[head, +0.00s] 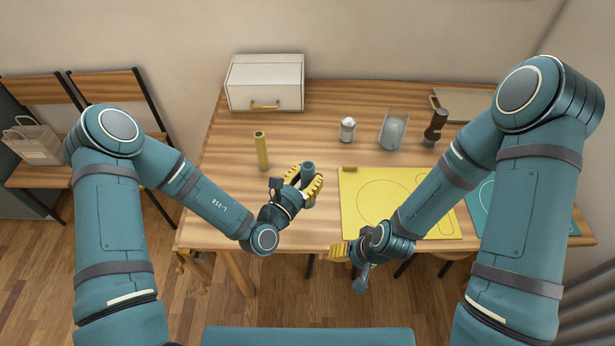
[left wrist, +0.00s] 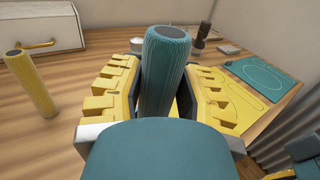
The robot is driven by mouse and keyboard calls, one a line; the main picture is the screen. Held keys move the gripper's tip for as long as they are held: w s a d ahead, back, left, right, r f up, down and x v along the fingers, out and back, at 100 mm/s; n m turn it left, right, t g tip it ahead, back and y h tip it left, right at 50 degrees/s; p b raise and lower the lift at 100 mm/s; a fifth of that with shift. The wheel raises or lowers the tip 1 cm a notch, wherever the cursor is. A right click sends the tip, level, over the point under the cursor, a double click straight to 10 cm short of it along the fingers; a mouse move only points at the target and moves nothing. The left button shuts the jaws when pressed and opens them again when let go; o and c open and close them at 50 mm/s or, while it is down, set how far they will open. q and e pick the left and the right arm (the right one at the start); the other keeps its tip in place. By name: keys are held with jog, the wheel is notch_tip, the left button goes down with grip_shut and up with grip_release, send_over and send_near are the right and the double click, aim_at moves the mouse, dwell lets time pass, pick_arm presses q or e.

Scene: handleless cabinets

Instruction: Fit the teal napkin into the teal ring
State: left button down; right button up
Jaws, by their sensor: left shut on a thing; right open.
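The teal napkin (head: 308,170) is a ribbed roll. My left gripper (head: 314,188) is shut around it and holds it roughly upright over the table's front middle. In the left wrist view the napkin (left wrist: 163,70) stands between the yellow fingers (left wrist: 150,95), its upper end sticking out above them. I cannot make out the teal ring in either view; my right arm covers part of the teal mat (head: 552,218).
A yellow rolled napkin (head: 262,150) stands upright at left. A white box (head: 266,85), a shaker (head: 347,130), a glass (head: 393,132) and a dark mill (head: 435,128) stand behind.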

aim_at(303, 189)
pick_arm(q)
jog(key=shift+a+f+b, duration=0.15)
jog(key=shift+f+b, duration=0.5)
jog(key=shift+f, duration=1.05)
jog(key=c, duration=0.6)
grip_release()
jog(key=v, duration=1.2)
